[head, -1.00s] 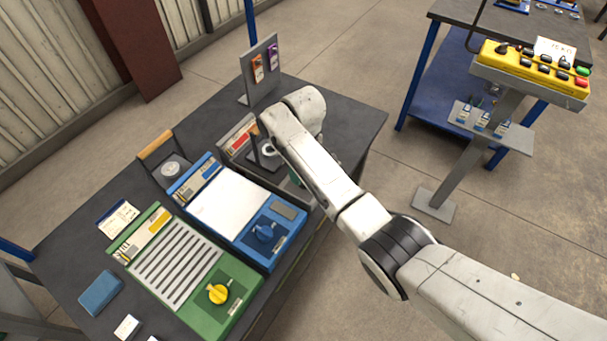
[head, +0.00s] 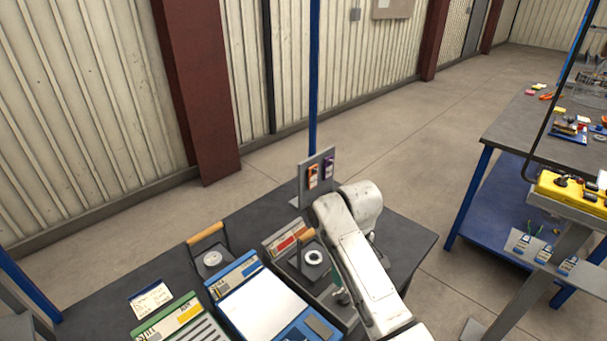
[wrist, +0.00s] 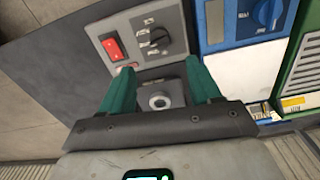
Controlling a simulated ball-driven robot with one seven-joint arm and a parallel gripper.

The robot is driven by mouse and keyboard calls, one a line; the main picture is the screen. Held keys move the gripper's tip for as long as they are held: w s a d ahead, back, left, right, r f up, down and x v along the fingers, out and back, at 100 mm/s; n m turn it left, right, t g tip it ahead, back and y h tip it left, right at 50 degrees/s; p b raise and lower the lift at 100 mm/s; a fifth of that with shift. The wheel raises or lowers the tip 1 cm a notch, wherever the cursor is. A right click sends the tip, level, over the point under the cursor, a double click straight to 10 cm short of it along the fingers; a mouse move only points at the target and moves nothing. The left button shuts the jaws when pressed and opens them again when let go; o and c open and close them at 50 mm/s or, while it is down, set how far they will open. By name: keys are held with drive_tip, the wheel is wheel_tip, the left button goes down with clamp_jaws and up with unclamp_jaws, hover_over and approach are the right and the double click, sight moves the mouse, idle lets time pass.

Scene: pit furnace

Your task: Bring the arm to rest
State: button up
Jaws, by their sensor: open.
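My arm reaches over the dark bench (head: 255,208) in the head view, its wrist bent down at the bench's right part. My gripper (wrist: 158,66) shows in the wrist view with two teal fingers spread apart and nothing held between them. Beyond and between the fingers is a grey panel (wrist: 176,62) with a red rocker switch (wrist: 112,47) and a black knob (wrist: 155,37). A grey block with a round silver end (wrist: 159,101) shows between the finger bases. In the head view my arm hides most of the gripper.
A dark stand with a wooden handle (head: 305,236) and white ring is close left of my arm. A blue unit (head: 290,331) and a green unit (head: 182,318) lie further left. An upright panel (head: 318,172) stands behind. Open floor separates the right-hand bench (head: 540,128).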

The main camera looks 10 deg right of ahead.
drive_tip(key=shift+m+y, duration=0.4)
drive_tip(key=shift+m, duration=0.1)
drive_tip(key=s+f, duration=0.4)
drive_tip(key=s, duration=0.1)
drive_tip(key=s+f, duration=0.2)
drive_tip(key=shift+s+a, duration=0.2)
drive_tip(key=shift+a, duration=0.15)
drive_tip(key=s+d+f+m, duration=0.1)
drive_tip(key=s+d, duration=0.3)
drive_tip(key=s, duration=1.1)
drive_tip(key=s+d+m+t+h, duration=0.1)
drive_tip(key=s+d+m, duration=0.3)
drive_tip(key=s, duration=1.2)
drive_tip(key=shift+s+d+f+m, duration=0.3)
drive_tip(key=shift+d+f, duration=0.05)
drive_tip(key=shift+d, duration=0.15)
drive_tip(key=shift+c, duration=0.2)
